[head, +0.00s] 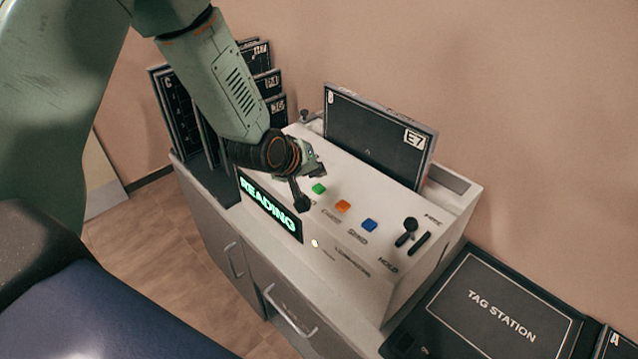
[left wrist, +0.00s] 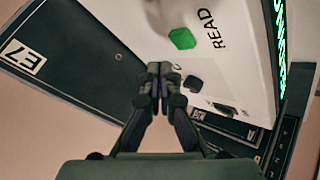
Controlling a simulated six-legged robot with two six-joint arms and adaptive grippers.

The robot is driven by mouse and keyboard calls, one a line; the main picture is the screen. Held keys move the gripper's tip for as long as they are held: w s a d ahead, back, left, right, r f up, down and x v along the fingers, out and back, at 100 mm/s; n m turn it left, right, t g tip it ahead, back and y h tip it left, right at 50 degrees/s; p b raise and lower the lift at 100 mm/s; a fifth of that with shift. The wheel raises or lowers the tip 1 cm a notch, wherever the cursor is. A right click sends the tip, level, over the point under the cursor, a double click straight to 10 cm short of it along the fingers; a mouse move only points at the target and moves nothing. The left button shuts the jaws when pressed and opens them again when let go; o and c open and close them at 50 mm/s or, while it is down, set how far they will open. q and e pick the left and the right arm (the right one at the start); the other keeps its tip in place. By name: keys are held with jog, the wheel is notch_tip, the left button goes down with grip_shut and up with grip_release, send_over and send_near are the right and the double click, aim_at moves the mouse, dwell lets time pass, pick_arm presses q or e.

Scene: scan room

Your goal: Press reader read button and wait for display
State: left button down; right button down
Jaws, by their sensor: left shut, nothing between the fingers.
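The reader is a white console (head: 375,258) with a sloped top. Its front display (head: 270,207) shows green "READING" text. A green button (head: 319,188) sits on the top; in the left wrist view this button (left wrist: 182,38) has "READ" printed beside it. My left gripper (head: 318,170) is shut and empty, just behind and above the green button. In the left wrist view its closed fingertips (left wrist: 154,72) appear below and left of the button, apart from it in the picture. A dark panel (head: 372,140) marked "E7" stands upright in the reader's back. My right gripper is out of view.
An orange button (head: 343,206), a blue button (head: 369,225) and a black lever (head: 410,225) line the console to the right. Dark panels (head: 180,115) stand in a rack at left. A black "TAG STATION" mat (head: 500,315) lies at right. Drawers with handles (head: 288,312) are below.

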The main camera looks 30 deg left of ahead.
aim_at(316, 190)
pick_arm(q)
jog(key=shift+r+p, duration=1.25)
jog(key=shift+r, duration=0.65)
jog(key=shift+f, duration=0.1)
jog(key=shift+s+f, duration=0.1)
